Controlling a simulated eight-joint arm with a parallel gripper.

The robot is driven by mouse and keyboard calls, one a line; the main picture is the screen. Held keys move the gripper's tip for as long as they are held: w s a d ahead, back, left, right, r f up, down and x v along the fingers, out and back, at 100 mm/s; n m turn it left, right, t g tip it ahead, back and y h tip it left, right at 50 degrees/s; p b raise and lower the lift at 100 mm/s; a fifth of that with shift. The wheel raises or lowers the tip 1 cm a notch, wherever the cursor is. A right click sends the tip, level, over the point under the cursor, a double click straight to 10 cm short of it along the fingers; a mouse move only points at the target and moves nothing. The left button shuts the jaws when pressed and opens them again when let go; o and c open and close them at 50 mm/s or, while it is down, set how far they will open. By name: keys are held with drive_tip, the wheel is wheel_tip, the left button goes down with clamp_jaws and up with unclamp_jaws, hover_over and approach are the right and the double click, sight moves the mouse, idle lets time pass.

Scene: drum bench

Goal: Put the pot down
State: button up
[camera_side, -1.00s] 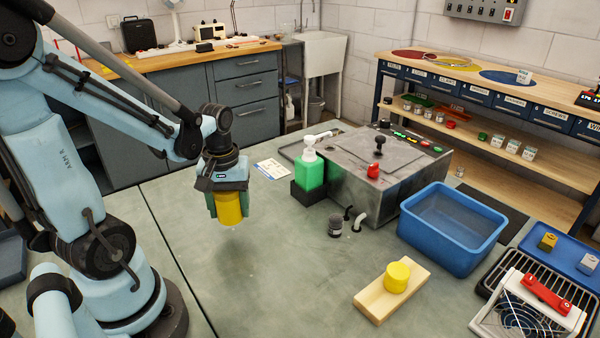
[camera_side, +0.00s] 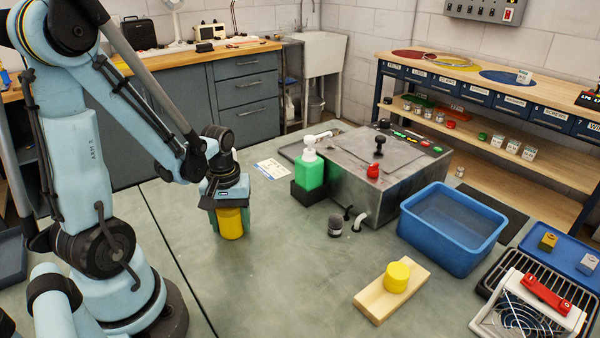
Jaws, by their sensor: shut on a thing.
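The pot is a yellow cylinder (camera_side: 231,224) left of the middle in the side view. My gripper (camera_side: 230,216) points down and is shut on it, with its fingers on either side. The pot is upright and its lower end is at or just above the grey bench top (camera_side: 262,285); I cannot tell whether it touches. Its upper part is hidden by my gripper.
A green pump bottle (camera_side: 310,172) in a black holder stands right of the pot, beside a metal machine (camera_side: 375,165). A small dark knob (camera_side: 335,226) stands nearer. A wooden block with a yellow cylinder (camera_side: 397,276) and a blue tub (camera_side: 453,228) are further right. The bench around the pot is clear.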

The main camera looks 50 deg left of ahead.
drive_tip(key=shift+f, duration=0.15)
drive_tip(key=o, duration=1.1)
drive_tip(key=shift+r, duration=6.05)
drive_tip(key=w+d+m+t, duration=0.1)
drive_tip(key=d+m+t, duration=0.1)
drive_tip(key=d+m, duration=0.1)
drive_tip(key=w+d+r+m+t, duration=0.1)
drive_tip(key=w+d+m+t, duration=0.1)
drive_tip(key=d+m, duration=0.2)
drive_tip(key=w+d+m+t, duration=0.2)
drive_tip(key=d+m+t, duration=0.1)
drive_tip(key=d+m, duration=0.1)
drive_tip(key=shift+w+d+r, duration=0.2)
drive_tip(key=shift+w+d, duration=0.05)
drive_tip(key=shift+d, duration=0.3)
